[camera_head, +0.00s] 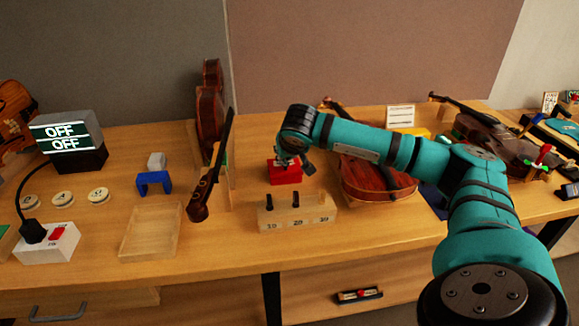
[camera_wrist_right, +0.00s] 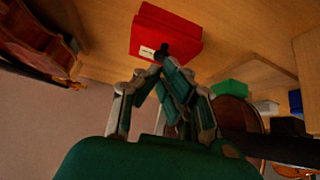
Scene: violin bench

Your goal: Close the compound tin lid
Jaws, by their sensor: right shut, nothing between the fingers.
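The compound tin (camera_head: 284,173) is a small red box on the bench, behind the numbered wooden block. It also shows in the wrist view (camera_wrist_right: 165,30), with a small white label on its near side. My right gripper (camera_head: 294,162) is over the tin and hides part of its top. In the wrist view my right gripper (camera_wrist_right: 163,54) is shut and empty, its fingertips at the labelled edge of the tin. Whether they touch it, and how far the lid is open, I cannot tell. My left gripper is not in view.
A wooden block (camera_head: 297,220) with slots stands in front of the tin. A violin (camera_head: 372,180) lies to the right behind my right arm. A violin neck (camera_head: 211,170) leans to the left. An empty wooden tray (camera_head: 150,232) and blue bracket (camera_head: 154,181) lie farther left.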

